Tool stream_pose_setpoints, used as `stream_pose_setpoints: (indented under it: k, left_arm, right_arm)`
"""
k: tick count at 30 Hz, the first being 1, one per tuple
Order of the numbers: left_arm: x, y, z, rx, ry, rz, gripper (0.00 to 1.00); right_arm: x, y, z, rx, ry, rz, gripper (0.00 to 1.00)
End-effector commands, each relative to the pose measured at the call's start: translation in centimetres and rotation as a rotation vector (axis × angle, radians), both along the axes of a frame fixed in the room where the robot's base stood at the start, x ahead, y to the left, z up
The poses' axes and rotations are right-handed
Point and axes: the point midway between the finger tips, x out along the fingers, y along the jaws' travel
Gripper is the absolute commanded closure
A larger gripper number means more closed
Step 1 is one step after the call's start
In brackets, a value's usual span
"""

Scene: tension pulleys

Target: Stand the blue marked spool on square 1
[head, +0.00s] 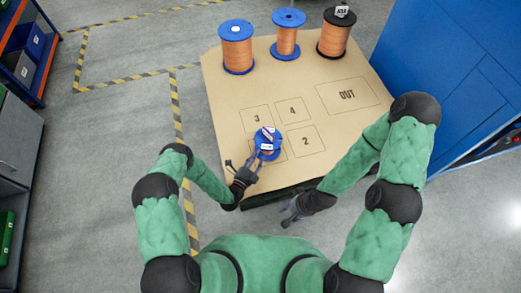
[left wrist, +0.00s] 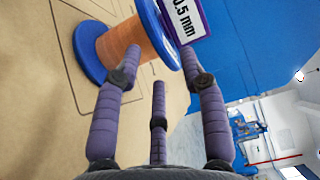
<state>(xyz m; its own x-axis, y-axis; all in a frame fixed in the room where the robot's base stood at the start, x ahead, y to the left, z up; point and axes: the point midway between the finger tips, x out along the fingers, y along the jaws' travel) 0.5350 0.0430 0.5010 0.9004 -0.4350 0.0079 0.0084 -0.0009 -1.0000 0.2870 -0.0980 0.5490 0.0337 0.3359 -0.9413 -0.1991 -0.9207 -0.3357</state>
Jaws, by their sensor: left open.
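The blue marked spool (head: 272,136) has blue flanges, orange wire and a white label. It stands upright on the board over the square beside 2 and below 3, square 1's apparent place, whose number is hidden. In the left wrist view the spool (left wrist: 120,42) shows its lower flange on the board and a purple-edged "0.5 mm" tag at its upper flange. My left gripper (head: 257,163) is open at the spool's near side; its fingers (left wrist: 165,80) point at the spool, and contact is unclear. My right gripper (head: 291,212) is off the board's front edge, its fingers unclear.
The tan board (head: 225,100) has outlined squares 2, 3 and 4 and an OUT box (head: 347,95). Two blue-flanged spools (head: 237,48) (head: 287,37) and a black-flanged spool (head: 334,35) stand along the back. A blue panel (head: 430,80) is to the right.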

Motion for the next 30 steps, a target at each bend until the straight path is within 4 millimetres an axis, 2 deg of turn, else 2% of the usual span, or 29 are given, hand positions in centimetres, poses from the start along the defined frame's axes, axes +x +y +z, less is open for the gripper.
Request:
stream_pose_setpoints:
  k: [3,9,15,19,23,25,30]
  left_arm:
    - [-2.3,1.3,0.2,-0.002,0.003,0.006,0.58]
    - [-5.1,2.6,0.1,-0.001,0.002,0.004,0.58]
    - [-6.5,3.2,0.0,-0.002,0.001,0.001,0.58]
    - [-6.3,3.3,-0.2,-0.033,0.058,-0.004,0.58]
    - [-5.6,3.5,-0.8,-0.147,0.263,-0.003,0.58]
    - [-5.4,3.7,-1.1,-0.240,0.426,0.019,0.58]
    - [-6.6,4.3,-1.5,-0.491,0.845,0.153,0.58]
  right_arm:
    - [0.0,0.0,1.0,0.000,0.000,0.000,0.60]
    - [0.0,0.0,1.6,0.000,0.000,0.000,0.60]
    - [0.0,0.0,1.9,0.000,0.000,0.000,0.60]
    - [0.0,0.0,1.9,0.000,0.000,0.000,0.60]
    - [0.0,0.0,1.9,0.000,0.000,0.000,0.60]
    - [0.0,0.0,1.9,0.000,0.000,0.000,0.60]
    - [0.0,0.0,1.9,0.000,0.000,0.000,0.60]
